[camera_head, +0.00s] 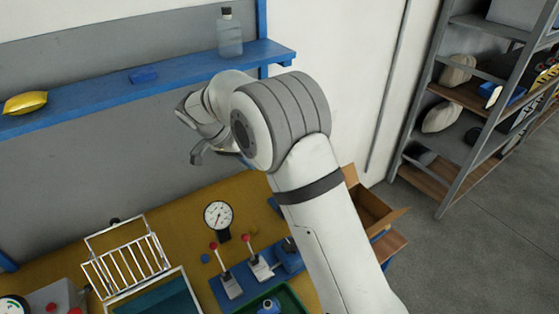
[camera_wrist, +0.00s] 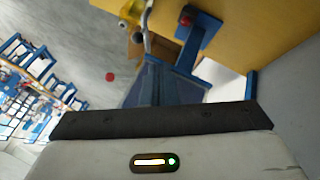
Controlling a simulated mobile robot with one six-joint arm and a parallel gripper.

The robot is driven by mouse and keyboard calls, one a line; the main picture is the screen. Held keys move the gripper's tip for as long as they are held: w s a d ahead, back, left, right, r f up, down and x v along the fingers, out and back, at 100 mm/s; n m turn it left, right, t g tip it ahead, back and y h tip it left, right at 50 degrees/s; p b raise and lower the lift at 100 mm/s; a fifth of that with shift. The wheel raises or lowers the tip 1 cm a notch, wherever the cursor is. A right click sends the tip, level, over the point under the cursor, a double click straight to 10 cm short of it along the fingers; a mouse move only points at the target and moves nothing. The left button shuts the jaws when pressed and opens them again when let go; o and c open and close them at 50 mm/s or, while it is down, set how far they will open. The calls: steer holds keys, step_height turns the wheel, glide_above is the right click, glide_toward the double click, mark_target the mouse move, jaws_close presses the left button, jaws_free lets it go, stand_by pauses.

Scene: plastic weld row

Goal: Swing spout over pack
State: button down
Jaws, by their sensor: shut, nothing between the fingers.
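My gripper (camera_head: 198,155) is raised above the back of the yellow bench, in front of the grey wall panel. It is shut with nothing in it, and my arm partly hides it. In the wrist view, a curved silver pipe with a yellow part (camera_wrist: 136,14), possibly the spout, is at the top centre, apart from my gripper. In the head view I cannot make out the spout; my arm covers that area. A yellow pillow-shaped pack (camera_head: 25,102) lies on the blue shelf at left. I cannot tell whether it is the task's pack.
The yellow bench (camera_head: 185,215) carries a wire rack (camera_head: 125,262), a dial gauge (camera_head: 218,216), red-knobbed levers (camera_head: 230,284) and a green tray (camera_head: 292,300). The blue shelf (camera_head: 100,92) holds a clear bottle (camera_head: 229,38). An open cardboard box (camera_head: 375,212) is right of my arm.

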steer(key=s+d+r+b+x, duration=0.1)
steer(key=b+x, duration=0.2)
steer(key=x, duration=0.8)
steer(key=shift+d+f+b, duration=0.3)
steer(key=shift+d, duration=0.25)
steer(key=shift+s+d, duration=0.1)
